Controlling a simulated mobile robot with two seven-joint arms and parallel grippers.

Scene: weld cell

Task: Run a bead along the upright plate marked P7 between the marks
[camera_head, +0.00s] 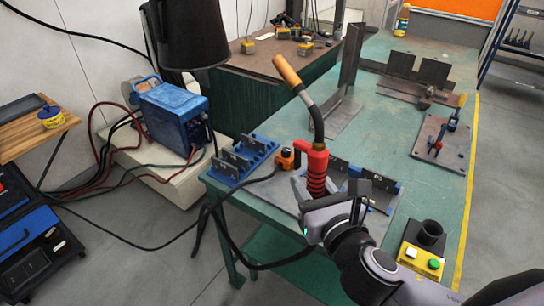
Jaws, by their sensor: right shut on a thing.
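My right gripper (318,196) is shut on the lower part of a welding torch (317,164) with a red handle, a dark bent neck and an orange-tan nozzle pointing up and left. The torch is held above the near end of the green table. Low dark upright plates stand in a blue-edged holder (387,200) just behind and right of the gripper. One plate (380,183) carries a small pale label, too small to read. The torch and gripper hide part of this holder. I cannot make out P7 or the marks. My left gripper is not in view.
The green table (390,130) also bears a blue rack (243,160), a tall upright plate (352,55), a clamp plate (440,142) and a yellow button box (422,262). A blue welding machine (172,110) stands left. A black hood-like shape (187,35) hangs upper left. Cables cross the floor.

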